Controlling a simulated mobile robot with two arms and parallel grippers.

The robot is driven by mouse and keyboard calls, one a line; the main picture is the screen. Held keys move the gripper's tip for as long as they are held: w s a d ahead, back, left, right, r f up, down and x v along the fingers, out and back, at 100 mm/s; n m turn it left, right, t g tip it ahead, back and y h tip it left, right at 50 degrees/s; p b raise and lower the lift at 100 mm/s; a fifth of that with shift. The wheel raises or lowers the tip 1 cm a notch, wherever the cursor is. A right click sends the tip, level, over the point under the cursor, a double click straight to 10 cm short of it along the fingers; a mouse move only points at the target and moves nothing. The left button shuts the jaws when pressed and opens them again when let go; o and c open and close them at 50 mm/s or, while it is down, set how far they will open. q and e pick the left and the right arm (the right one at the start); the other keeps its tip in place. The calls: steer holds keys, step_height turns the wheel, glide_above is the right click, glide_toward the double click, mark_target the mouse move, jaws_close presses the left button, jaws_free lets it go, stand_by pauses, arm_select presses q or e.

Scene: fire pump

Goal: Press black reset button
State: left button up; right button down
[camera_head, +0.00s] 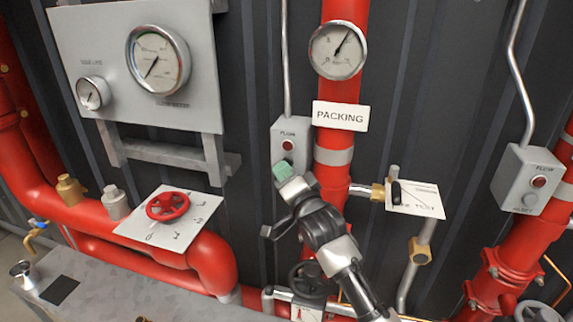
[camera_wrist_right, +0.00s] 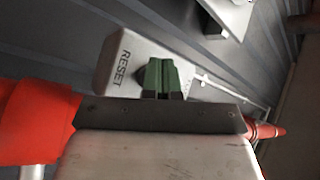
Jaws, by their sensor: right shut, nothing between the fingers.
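The grey control box (camera_head: 289,137) with a red lamp (camera_head: 288,145) stands upright in the middle of the head view, left of the red vertical pipe. My right gripper (camera_head: 283,171) is shut, with its green fingertips in front of the lower part of this box. In the right wrist view the box face (camera_wrist_right: 122,55) carries the word RESET, and the green fingers (camera_wrist_right: 160,76) overlap the area beside it. A dark rounded edge, likely the black reset button (camera_wrist_right: 142,74), shows beside the fingers; most of it is hidden. I cannot tell whether the fingertips touch it.
A red pipe (camera_head: 335,187) with a gauge (camera_head: 338,50) runs just right of the box. A small lever valve with a white plate (camera_head: 422,199) is farther right. A similar grey box (camera_head: 530,178) hangs at far right. A red handwheel (camera_head: 167,207) sits at lower left.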

stand_by(0.5)
steer(key=shift+s+a+p, duration=0.2)
steer(key=shift+s+p, duration=0.35)
steer(key=shift+s, duration=0.3)
steer(key=s+p, duration=0.1)
steer(key=s+a, duration=0.1)
steer(key=s, duration=0.1)
steer(key=s+p, duration=0.1)
steer(key=shift+s+a+p, duration=0.3)
steer(key=shift+s+p, duration=0.05)
